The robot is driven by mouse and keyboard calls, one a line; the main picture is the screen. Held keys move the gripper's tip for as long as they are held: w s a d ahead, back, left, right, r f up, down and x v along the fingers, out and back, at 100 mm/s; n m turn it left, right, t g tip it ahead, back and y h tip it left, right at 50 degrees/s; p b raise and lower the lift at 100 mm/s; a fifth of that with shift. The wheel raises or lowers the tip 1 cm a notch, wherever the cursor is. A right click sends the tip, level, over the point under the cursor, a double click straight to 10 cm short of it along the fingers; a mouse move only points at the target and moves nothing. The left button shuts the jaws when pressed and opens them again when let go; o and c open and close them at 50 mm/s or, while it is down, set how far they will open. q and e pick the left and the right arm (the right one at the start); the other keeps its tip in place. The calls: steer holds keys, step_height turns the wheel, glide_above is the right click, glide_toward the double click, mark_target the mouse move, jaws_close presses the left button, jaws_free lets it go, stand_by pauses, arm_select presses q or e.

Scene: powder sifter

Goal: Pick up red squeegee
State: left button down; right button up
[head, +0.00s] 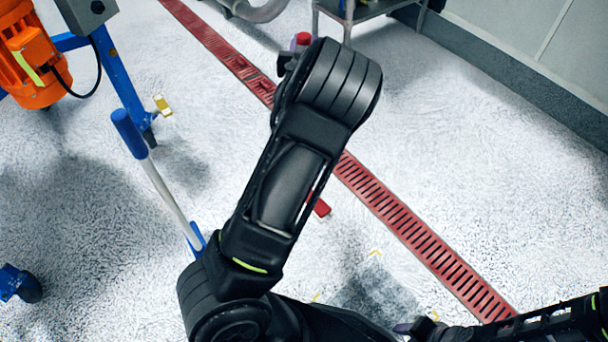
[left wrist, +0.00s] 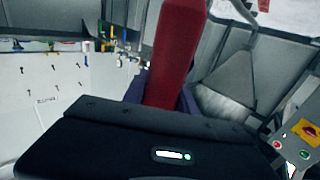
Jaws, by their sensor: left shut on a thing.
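A red handle (left wrist: 178,50), which I take to be the red squeegee, rises between the purple fingers of my left gripper (left wrist: 165,98) in the left wrist view. The gripper is shut on it. In the head view my left arm reaches up the middle, and the red end (head: 303,38) shows just past its wrist; the fingers there are mostly hidden. A small red piece (head: 320,208) shows beside my forearm; the arm hides whether it belongs to the same squeegee. My right gripper (head: 405,328) is low at the right, its fingers too small to read.
A red slotted floor drain (head: 420,242) runs diagonally across the pale floor. A blue-handled tool with a white shaft (head: 168,192) stands at left, near an orange motor (head: 30,55) on a blue frame. A metal stand (head: 365,10) is at the top. Floor at right is clear.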

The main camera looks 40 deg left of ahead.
arm_select(q)
step_height(320, 180, up, 10)
steer(key=p, duration=0.3)
stand_by(0.5)
steer(key=shift+r, duration=0.1)
stand_by(0.6)
